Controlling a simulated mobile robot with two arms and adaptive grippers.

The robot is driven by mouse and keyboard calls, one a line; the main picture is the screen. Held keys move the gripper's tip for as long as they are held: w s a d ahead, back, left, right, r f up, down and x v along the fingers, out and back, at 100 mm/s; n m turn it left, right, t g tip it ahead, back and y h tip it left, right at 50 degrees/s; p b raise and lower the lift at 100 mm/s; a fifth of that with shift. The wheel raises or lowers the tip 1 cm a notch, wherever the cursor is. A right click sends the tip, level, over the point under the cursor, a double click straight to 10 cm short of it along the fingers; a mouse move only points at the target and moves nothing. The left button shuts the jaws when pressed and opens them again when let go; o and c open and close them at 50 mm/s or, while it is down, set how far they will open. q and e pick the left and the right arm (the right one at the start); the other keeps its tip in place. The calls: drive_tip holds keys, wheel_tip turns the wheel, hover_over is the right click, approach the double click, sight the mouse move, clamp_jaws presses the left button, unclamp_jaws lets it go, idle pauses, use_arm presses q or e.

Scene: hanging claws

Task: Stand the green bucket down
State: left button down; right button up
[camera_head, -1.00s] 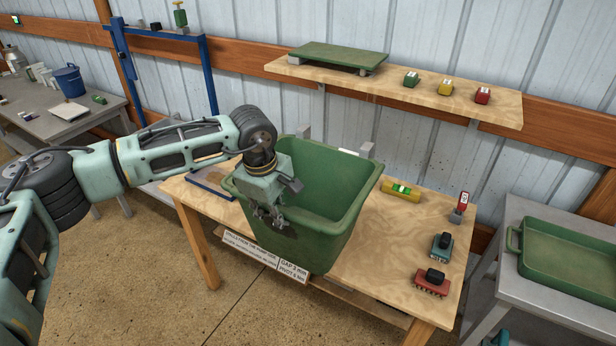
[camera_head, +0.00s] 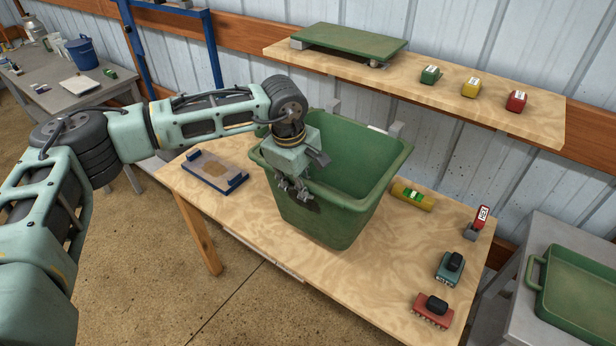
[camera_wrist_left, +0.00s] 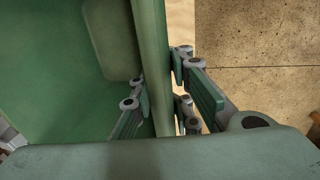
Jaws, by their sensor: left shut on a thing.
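The green bucket (camera_head: 335,205) is upright over the middle of the wooden table (camera_head: 245,215). Its base appears at or just above the tabletop; I cannot tell whether it touches. My left gripper (camera_head: 296,190) is shut on the bucket's near-left rim, with one finger inside and one outside. In the left wrist view the rim wall (camera_wrist_left: 153,60) runs between the gripper's fingers (camera_wrist_left: 160,105). My right gripper is not in view.
A blue-ended tray (camera_head: 212,171) lies left of the bucket. A yellow level (camera_head: 413,198), a red-labelled tool (camera_head: 479,220), a teal brush (camera_head: 449,266) and a red brush (camera_head: 432,310) stand to the right. A shelf (camera_head: 430,92) is behind. The front tabletop is clear.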

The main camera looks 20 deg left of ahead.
use_arm(q)
drive_tip(key=shift+s+a+f, duration=0.15)
drive_tip(key=shift+s, duration=0.2)
wheel_tip(320, 180, down, 7)
drive_tip(key=b, duration=0.3)
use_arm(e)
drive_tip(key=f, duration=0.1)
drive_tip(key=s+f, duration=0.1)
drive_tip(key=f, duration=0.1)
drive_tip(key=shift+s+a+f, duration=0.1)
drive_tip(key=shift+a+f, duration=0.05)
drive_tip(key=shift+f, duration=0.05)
use_arm(q)
drive_tip(key=shift+s+f, duration=0.1)
drive_tip(key=shift+f, duration=0.05)
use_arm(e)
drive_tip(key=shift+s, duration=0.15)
